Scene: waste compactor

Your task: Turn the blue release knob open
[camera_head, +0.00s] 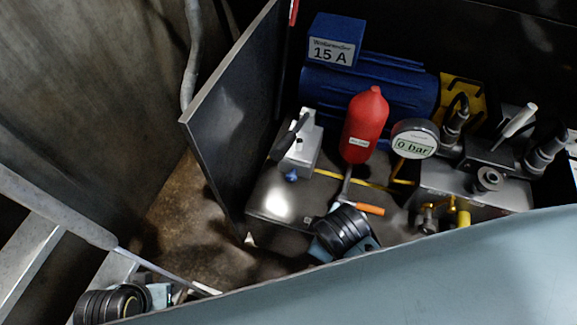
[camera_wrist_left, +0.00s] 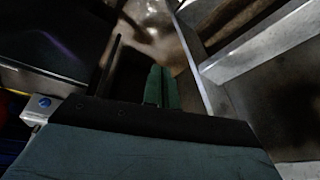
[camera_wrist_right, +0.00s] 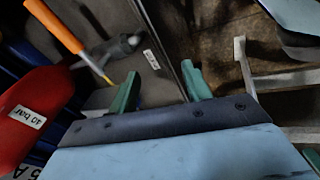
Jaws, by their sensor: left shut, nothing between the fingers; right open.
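The blue release knob (camera_head: 291,176) is small and sits low on the front of a grey valve block (camera_head: 303,150) with a black lever. In the left wrist view the knob (camera_wrist_left: 44,102) shows at the left edge, well to the side of my fingers. My left gripper (camera_wrist_left: 162,86) has its teal fingers together, with nothing between them. My right gripper (camera_wrist_right: 160,70) has its teal fingers apart and empty, over the tank top. In the head view its wrist is right of and below the knob; its fingers are hidden there.
A red accumulator (camera_head: 365,125), a pressure gauge reading 0 bar (camera_head: 414,139) and an orange-handled lever (camera_head: 370,209) stand right of the knob. A dark upright panel (camera_head: 232,105) stands to the left. A light blue panel edge (camera_head: 450,265) crosses the front.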

